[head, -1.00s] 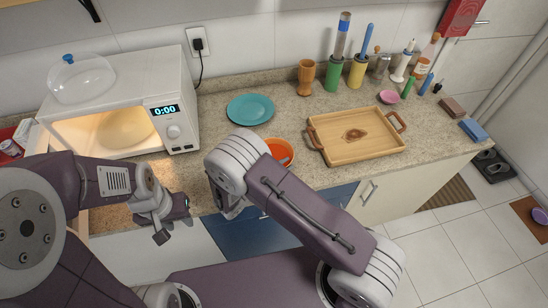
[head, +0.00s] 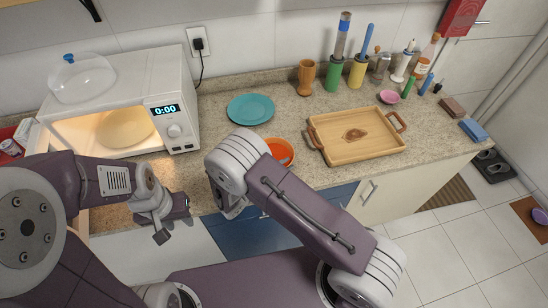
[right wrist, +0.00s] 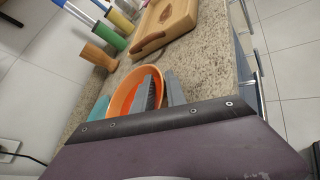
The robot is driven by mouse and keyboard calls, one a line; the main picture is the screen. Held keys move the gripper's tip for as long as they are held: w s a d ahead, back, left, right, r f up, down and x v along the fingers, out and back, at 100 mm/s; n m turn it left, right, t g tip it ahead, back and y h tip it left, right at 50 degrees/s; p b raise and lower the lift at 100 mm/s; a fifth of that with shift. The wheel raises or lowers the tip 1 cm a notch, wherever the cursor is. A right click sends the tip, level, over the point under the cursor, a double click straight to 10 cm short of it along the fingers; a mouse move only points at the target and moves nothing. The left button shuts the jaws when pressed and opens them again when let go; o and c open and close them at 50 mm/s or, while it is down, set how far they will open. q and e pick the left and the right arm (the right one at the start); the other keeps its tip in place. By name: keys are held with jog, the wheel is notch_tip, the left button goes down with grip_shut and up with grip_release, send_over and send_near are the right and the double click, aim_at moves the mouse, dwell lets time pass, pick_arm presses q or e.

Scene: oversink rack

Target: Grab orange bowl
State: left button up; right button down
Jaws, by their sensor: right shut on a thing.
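The orange bowl (head: 281,150) is on the counter, partly hidden behind my right arm in the head view. In the right wrist view the bowl (right wrist: 124,98) shows with my right gripper (right wrist: 162,92) at its rim. One grey finger is inside the bowl and the other is outside, shut on the wall between them. In the head view the right gripper's fingers are mostly hidden by the arm. My left gripper (head: 174,220) is open and empty in front of the counter, below the microwave and away from the bowl.
A teal plate (head: 251,109) lies left of the bowl, and a wooden tray (head: 335,155) is close on its right. A wooden cup (head: 306,78) and several bottles stand along the wall. The open microwave (head: 172,105) is at the left.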

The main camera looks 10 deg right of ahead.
jog(key=shift+w, duration=0.1)
dwell(0.3)
jog(key=shift+r, duration=0.5)
notch_tip(320, 180, up, 3)
jog(key=shift+f, duration=0.1)
jog(key=s+a+r+b, duration=0.1)
jog(key=s+r, duration=0.6)
jog(key=s, duration=0.4)
jog(key=shift+s+r, duration=0.15)
jog(key=shift+s, duration=0.2)
